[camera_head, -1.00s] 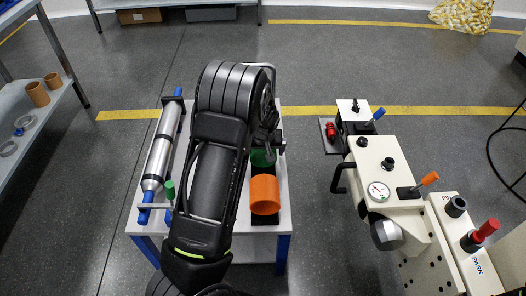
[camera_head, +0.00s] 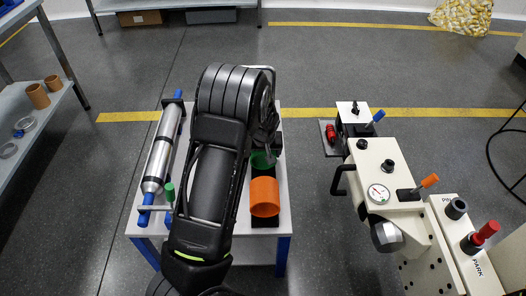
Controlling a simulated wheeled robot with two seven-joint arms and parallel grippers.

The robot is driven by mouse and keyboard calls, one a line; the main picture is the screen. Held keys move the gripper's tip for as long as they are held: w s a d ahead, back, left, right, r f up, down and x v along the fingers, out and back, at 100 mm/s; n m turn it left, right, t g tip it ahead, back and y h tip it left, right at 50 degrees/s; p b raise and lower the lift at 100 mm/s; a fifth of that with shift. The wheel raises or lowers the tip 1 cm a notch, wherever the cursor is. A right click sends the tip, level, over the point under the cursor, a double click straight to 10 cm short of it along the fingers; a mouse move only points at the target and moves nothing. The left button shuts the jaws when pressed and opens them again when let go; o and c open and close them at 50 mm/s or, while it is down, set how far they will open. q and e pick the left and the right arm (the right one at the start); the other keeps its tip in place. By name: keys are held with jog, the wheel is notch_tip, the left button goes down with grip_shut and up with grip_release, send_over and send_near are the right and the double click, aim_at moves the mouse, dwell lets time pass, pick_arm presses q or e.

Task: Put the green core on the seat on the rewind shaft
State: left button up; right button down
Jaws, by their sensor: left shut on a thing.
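The green core (camera_head: 262,161) stands on the small white table, partly hidden behind my left arm and gripper. My left gripper (camera_head: 268,146) reaches down at the core and is shut on it; the fingertips are mostly hidden by my wrist. An orange core (camera_head: 265,197) lies right in front of the green one. A silver shaft with blue ends (camera_head: 163,147) lies along the table's left side; I cannot tell whether it is the rewind shaft. My right gripper is not in view.
The white table (camera_head: 283,222) has blue legs. A cream machine (camera_head: 392,178) with a gauge, knobs and a black handle stands to the right, with open floor between. A metal shelf (camera_head: 50,105) with brown cores is at the left.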

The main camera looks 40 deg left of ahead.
pick_arm(q)
jog(key=c, duration=0.6)
notch_tip(320, 180, up, 10)
jog(key=p, duration=0.3)
dwell(0.5)
